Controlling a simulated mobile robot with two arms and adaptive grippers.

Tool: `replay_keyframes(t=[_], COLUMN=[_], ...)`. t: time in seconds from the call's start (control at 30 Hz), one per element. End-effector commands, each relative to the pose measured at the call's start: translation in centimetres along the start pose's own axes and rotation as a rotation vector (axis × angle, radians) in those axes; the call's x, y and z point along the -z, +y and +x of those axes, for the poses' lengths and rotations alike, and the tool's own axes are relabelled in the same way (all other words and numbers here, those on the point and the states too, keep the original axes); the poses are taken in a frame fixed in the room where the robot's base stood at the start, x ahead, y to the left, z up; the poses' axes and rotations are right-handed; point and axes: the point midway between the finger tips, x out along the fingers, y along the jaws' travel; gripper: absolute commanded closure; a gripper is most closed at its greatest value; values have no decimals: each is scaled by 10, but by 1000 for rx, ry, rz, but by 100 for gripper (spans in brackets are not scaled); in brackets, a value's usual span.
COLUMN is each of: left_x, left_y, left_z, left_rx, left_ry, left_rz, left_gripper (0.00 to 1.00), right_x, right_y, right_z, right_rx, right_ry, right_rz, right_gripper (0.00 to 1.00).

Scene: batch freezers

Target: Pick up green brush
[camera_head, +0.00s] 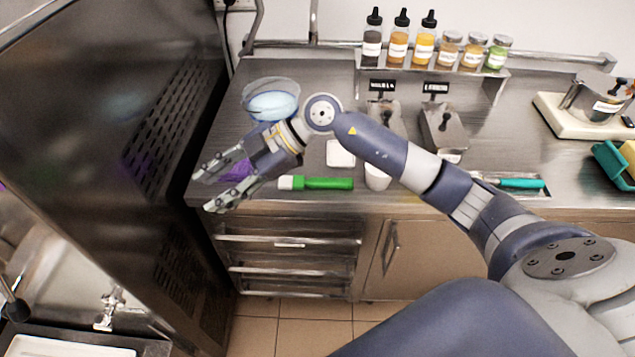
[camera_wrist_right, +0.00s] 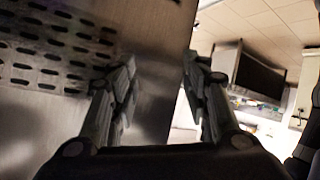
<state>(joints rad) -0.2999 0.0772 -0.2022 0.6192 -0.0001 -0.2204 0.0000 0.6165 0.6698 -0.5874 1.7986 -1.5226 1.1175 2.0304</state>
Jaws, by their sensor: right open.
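The green brush (camera_head: 325,183) lies flat on the steel counter near its front edge in the head view. Its pale bristle end points left and its green handle points right. My right gripper (camera_head: 208,192) is open and empty, to the left of the brush and apart from it, with its fingers pointing left past the counter's left end. In the right wrist view the open fingers (camera_wrist_right: 158,75) have nothing between them, and the brush does not show there. My left gripper is not in view.
A dark perforated machine (camera_head: 130,110) stands close on the left. A purple item (camera_head: 237,171) lies behind my gripper. A bowl of blue liquid (camera_head: 272,103), a white cup (camera_head: 377,178) and steel containers (camera_head: 440,128) stand on the counter (camera_head: 230,120). A teal-handled tool (camera_head: 520,183) lies at right.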

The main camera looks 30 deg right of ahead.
Motion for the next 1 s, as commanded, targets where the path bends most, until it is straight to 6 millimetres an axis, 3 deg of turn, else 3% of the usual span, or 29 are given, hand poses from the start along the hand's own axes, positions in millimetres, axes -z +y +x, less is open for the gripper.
replay_keyframes(t=[0.1,0.2,0.3,0.4,0.5,0.63,1.0], left_x=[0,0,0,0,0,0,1], left_y=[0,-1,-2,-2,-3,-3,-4], left_z=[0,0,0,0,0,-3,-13], left_rx=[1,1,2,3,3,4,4], left_ry=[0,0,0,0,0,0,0], left_rz=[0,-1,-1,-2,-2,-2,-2], left_gripper=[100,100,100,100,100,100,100], right_x=[-62,-106,-136,-152,-160,-169,-207], right_y=[7,11,14,14,13,9,-5], right_z=[-41,-89,-139,-180,-207,-217,-194], right_rx=[73,85,63,27,-2,-16,-17], right_ry=[-313,-565,-778,-933,-1028,-1077,-1078], right_rz=[120,257,393,507,583,626,626], right_gripper=[57,57,57,57,57,57,57])
